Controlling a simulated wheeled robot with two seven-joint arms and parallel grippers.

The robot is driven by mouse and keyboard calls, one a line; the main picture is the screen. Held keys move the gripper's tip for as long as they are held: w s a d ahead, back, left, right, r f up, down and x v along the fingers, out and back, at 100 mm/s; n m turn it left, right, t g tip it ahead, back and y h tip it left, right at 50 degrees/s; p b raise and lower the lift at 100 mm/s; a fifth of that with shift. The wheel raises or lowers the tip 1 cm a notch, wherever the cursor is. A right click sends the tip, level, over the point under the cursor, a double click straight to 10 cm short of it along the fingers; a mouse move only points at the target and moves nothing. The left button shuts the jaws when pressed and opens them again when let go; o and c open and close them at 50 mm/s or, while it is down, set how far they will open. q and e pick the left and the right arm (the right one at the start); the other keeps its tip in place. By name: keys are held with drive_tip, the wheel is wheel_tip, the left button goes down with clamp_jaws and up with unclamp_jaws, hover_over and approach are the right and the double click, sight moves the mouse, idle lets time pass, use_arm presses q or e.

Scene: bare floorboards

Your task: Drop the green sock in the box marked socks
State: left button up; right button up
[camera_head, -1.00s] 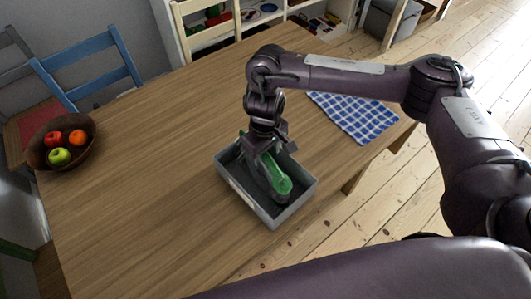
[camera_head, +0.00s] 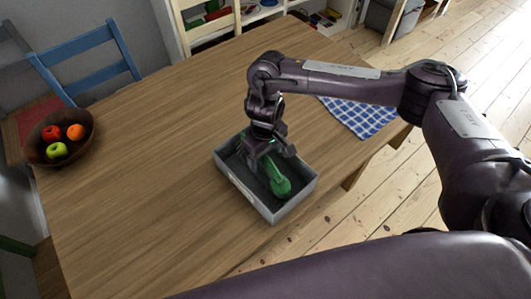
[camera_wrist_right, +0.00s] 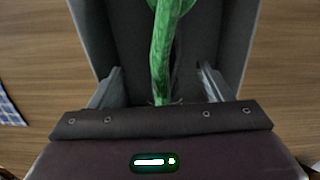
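The green sock (camera_head: 280,186) lies inside the grey open box (camera_head: 294,204) on the wooden table. No readable marking shows on the box. My right gripper (camera_head: 266,158) points down into the box, over the sock's far part, and hides some of it. In the right wrist view the fingers (camera_wrist_right: 160,85) stand wide apart, with the sock (camera_wrist_right: 162,50) running between them and clear of both. The box walls (camera_wrist_right: 95,35) show on either side. My left gripper is not in view.
A bowl (camera_head: 38,152) of fruit stands at the table's left end. A blue checked cloth (camera_head: 368,118) lies to the right of the box, partly behind my right arm. A blue chair (camera_head: 85,55) is at the far side.

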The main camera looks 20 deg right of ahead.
drive_tip(key=shift+o, duration=0.7)
drive_tip(key=shift+r, duration=0.1)
wheel_tip(320, 180, up, 8)
drive_tip(key=shift+f+p, duration=0.15)
drive_tip(key=shift+p, duration=0.7)
drive_tip(key=shift+f, duration=0.1)
